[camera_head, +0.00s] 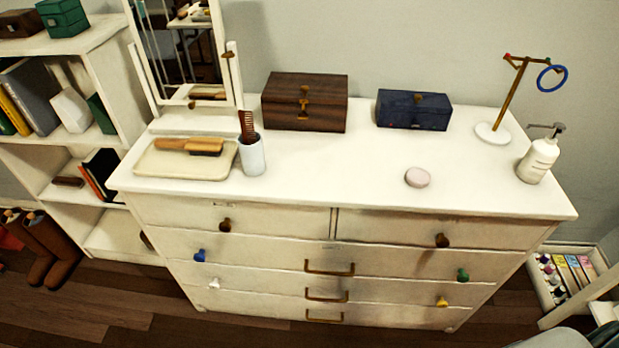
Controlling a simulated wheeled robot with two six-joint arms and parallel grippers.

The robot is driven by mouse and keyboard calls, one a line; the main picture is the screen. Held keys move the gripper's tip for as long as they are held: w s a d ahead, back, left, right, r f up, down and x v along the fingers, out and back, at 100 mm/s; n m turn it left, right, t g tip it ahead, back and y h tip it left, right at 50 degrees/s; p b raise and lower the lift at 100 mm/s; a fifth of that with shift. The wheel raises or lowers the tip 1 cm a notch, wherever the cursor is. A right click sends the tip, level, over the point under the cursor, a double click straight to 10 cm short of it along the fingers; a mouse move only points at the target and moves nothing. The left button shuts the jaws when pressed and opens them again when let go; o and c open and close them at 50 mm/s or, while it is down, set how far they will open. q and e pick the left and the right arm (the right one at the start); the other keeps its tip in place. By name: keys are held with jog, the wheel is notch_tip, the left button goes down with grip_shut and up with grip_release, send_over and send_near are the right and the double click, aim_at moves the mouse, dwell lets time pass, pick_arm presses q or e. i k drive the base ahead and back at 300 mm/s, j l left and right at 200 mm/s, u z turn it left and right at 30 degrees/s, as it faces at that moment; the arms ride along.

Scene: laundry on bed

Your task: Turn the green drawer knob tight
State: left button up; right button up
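The green knob (462,275) sits at the right end of the second drawer row of the white dresser (345,189). That drawer also has a blue knob (200,256) at its left end and a brass bar handle (329,267) in the middle. The drawer looks shut. Whether the green knob is loose cannot be told at this size. Neither of my grippers shows in the head view.
A yellow knob (442,302) is below the green one, and a brown knob (442,240) is above it. A white soap bottle (538,160) stands near the top's right edge. An open box of bottles (548,297) is on the floor at right.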

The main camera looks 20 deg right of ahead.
aim_at(462, 277)
jog(key=z, duration=1.85)
